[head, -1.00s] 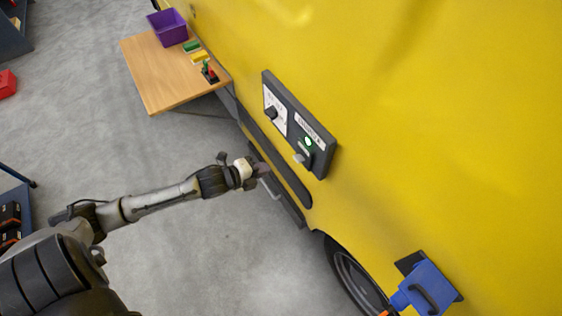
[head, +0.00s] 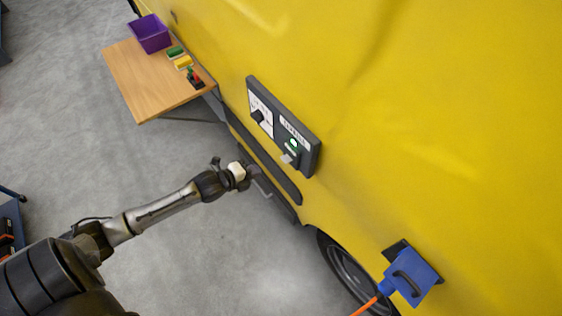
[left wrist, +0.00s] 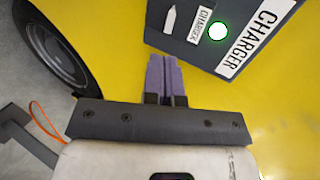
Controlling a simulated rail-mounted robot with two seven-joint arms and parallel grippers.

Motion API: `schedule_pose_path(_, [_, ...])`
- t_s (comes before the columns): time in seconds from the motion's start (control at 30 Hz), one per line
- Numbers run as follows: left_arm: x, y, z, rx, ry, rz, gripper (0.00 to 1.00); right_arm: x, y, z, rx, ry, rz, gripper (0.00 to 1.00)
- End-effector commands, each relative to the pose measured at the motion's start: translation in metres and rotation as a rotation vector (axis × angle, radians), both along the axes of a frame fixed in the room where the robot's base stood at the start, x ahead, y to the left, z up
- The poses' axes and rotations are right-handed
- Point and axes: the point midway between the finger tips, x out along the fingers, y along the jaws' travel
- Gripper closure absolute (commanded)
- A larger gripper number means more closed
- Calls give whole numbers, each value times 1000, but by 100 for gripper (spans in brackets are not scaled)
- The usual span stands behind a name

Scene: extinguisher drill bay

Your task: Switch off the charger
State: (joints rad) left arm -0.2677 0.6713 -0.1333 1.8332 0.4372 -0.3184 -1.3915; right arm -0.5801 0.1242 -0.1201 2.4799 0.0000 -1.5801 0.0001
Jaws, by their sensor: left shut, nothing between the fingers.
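The dark charger panel (head: 311,160) is mounted on the side of the yellow vehicle. It carries a white CHARGER label (head: 294,130), a lit green lamp (head: 293,142) and a pale switch lever (head: 287,158) below the lamp. My right gripper is out of view.
A black knob (head: 258,116) sits on a white plate on the panel's left part. A wooden shelf (head: 145,80) with a purple bin (head: 150,34) is at upper left. A blue plug (head: 412,280) with an orange cable is at lower right, near a wheel (head: 347,272).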

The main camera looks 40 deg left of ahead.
Motion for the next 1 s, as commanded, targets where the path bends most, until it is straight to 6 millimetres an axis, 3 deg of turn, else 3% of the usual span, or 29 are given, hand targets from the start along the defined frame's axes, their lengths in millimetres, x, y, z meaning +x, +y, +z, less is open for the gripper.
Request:
schedule_pose_path(0.5, [82,-18,-39,-2,-1,1,100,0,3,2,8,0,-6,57])
schedule_pose_path(0.73, [102,-22,-49,-1,-1,0,100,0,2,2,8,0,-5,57])
schedule_pose_path(1.0, [108,-24,-53,0,0,-1,100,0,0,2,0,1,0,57])
